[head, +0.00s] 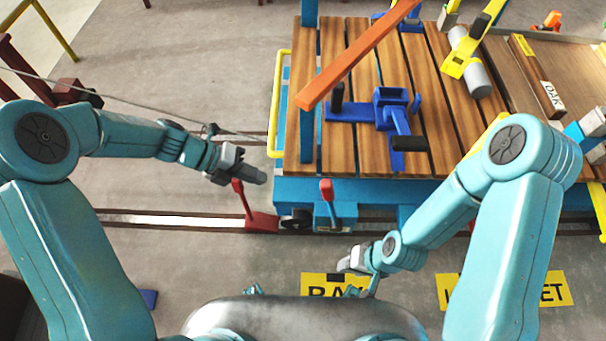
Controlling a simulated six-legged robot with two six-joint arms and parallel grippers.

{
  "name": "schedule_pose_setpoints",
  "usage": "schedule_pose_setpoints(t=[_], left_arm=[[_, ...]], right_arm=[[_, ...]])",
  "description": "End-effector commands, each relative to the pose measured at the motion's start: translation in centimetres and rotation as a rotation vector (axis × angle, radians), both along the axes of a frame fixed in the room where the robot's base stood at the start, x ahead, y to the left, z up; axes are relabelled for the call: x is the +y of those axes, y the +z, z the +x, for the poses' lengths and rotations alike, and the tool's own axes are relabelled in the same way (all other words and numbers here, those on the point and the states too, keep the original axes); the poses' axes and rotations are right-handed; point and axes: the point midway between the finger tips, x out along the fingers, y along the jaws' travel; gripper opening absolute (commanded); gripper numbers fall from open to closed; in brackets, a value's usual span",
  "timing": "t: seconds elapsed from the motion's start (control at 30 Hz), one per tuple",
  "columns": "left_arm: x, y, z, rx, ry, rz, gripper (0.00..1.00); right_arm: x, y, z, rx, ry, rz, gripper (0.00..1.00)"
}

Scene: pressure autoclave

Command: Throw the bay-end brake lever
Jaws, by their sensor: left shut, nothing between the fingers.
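A red-handled lever (327,190) stands upright on a blue bracket at the near side of the cart, the likely brake lever. A second red lever (242,203) leans up from a red block (262,222) on the rail, beside the cart's left end. My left gripper (255,177) is shut and empty, just above and right of this second lever's top; whether they touch I cannot tell. It is left of the lever on the cart. My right gripper (350,264) is low, below the cart's near side; its fingers are too small to read.
The cart's slatted wooden deck (345,45) carries a blue clamp (390,108) and an orange bar (355,55). A yellow rail (277,103) stands at its left end. A cable (130,95) runs behind my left arm. Yellow floor labels (318,286) lie in front.

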Motion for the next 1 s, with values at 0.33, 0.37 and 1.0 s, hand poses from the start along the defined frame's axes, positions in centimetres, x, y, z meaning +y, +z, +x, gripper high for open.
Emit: schedule_pose_setpoints(t=[0.33,0.37,1.0], left_arm=[[-0.9,1.0,0.0,-0.013,-0.015,0.0,0.0],[-0.9,1.0,0.0,-0.013,-0.015,0.0,0.0],[-8.1,-5.8,0.1,-0.01,-0.019,0.0,0.0]], right_arm=[[0.0,0.5,0.0,0.0,-0.001,0.0,0.43],[0.0,0.5,0.0,0.0,-0.001,0.0,0.43],[0.0,-2.0,0.0,0.0,-0.001,0.0,0.43]])
